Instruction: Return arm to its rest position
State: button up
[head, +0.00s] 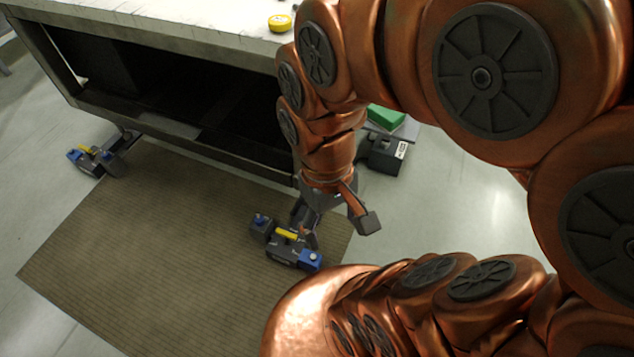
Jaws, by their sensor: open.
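My copper arm reaches across the right half of the head view, bends over and points down. My gripper (335,226) is at its lower end, with its fingers spread apart. I see nothing between them. It hangs above the right edge of the brown mat, close to a dark device with a yellow bar and blue parts (287,244). Whether the left finger touches this device cannot be told from this view. The arm hides part of the bench and the floor behind it.
A pale-topped bench (190,22) with a dark open underside stands at the back. A yellow round object (279,23) is on its top. A similar blue-and-yellow device (95,160) is at left. A green block (386,118) is behind my arm. The brown mat (165,240) is mostly clear.

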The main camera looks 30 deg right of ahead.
notch_tip(320, 180, up, 11)
jog(key=p, duration=1)
jog(key=shift+s, duration=0.2)
